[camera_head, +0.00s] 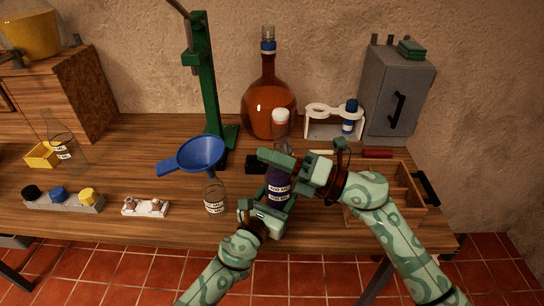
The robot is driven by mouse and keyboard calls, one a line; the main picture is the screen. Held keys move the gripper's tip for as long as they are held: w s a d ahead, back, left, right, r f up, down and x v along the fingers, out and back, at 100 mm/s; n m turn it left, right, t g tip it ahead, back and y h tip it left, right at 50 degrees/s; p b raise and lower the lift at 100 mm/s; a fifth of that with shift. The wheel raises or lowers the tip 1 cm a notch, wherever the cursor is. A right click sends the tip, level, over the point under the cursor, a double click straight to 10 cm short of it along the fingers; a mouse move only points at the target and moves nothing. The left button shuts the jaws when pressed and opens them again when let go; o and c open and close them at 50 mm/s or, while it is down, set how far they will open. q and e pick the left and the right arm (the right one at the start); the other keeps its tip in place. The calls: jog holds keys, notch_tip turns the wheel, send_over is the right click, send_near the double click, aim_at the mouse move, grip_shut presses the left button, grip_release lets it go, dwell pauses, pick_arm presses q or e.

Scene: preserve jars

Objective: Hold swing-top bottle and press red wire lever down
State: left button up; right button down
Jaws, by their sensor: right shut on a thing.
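The swing-top bottle (278,187) stands upright near the table's front, dark purple with a pale label. A clear neck with a white and orange-red top (280,117) shows above my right gripper. My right gripper (277,166) comes in from the right and is shut on the bottle at its upper part, hiding its shoulder. My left gripper (268,204) is low at the bottle's front. Its fingers are partly hidden against the bottle, so I cannot tell whether they touch it or how wide they are. I cannot make out the red wire lever.
A blue funnel (194,155) sits above a small clear bottle (214,196) to the left. A large amber flask (268,106) and a green stand (208,85) are behind. A wooden crate (425,195) is right. Free table lies at left centre.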

jog(key=shift+w+r+n, duration=0.1)
jog(key=shift+n, duration=0.2)
jog(key=shift+w+f+n+g+y, duration=0.1)
jog(key=shift+f+n+g+y, duration=0.3)
jog(key=shift+n, duration=0.75)
jog(key=shift+w+f+n+g+y, duration=0.1)
jog(key=shift+f+n+g+y, duration=0.35)
jog(key=shift+n, duration=0.75)
jog(key=shift+w+f+n+g+y, duration=0.2)
jog(key=shift+n+g, duration=0.35)
jog(key=shift+n, duration=0.6)
jog(key=shift+s+n, duration=0.15)
jog(key=shift+n, duration=0.15)
jog(key=c, duration=1.5)
grip_release()
jog(key=shift+o, duration=0.2)
jog(key=shift+f, duration=0.1)
jog(key=v, duration=1.2)
